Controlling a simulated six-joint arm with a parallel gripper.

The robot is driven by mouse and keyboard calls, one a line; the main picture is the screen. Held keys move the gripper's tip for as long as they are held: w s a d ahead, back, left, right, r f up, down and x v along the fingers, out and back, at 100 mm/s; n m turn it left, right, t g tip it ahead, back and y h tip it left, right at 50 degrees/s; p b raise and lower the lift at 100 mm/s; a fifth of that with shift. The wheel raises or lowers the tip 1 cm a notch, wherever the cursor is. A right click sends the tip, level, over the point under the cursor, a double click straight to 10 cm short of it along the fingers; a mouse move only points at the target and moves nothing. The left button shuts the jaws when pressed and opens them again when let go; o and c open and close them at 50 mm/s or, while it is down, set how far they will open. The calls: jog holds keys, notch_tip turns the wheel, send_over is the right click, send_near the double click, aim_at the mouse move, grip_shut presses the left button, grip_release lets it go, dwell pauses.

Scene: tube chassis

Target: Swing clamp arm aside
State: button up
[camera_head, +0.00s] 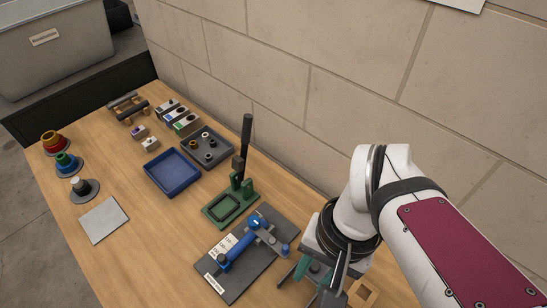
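A dark grey fixture plate (222,285) lies on the bench at lower centre. A blue tube (239,252) lies across it at a slant. A grey clamp arm (268,236) runs from a blue pivot (254,222) near the tube's upper end, down and right to a blue knob (285,249). My gripper (298,294) is just below and right of the knob, apart from it in the picture. Its teal-tipped fingers look spread, with nothing seen between them. My wrist hides part of the bench there, and the fingertips' height is unclear.
A green press (218,210) with a tall black lever (246,135) stands just behind the plate. A blue tray (172,187) and a grey tray (222,160) are farther back. A block wall (350,105) borders the bench.

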aim_at(269, 236)
jog(key=shift+m+g, duration=0.3)
jog(key=shift+g, duration=0.4)
jog(key=w, duration=0.6)
jog(key=w+d, duration=0.1)
jog(key=w, duration=0.2)
jog(key=shift+r, duration=0.35)
grip_shut()
jog(key=w+d+f+g, duration=0.1)
jog(key=w+f, duration=0.4)
jog(key=w, duration=0.6)
jog(key=shift+d+f+m+g+y, duration=0.3)
jog(key=shift+d, duration=0.35)
jog(key=shift+f, duration=0.1)
jog(key=s+a+f, duration=0.4)
jog(key=s+f, duration=0.2)
jog(key=f, duration=0.3)
jog(key=shift+s+a, duration=0.15)
jog(key=shift+s, duration=0.05)
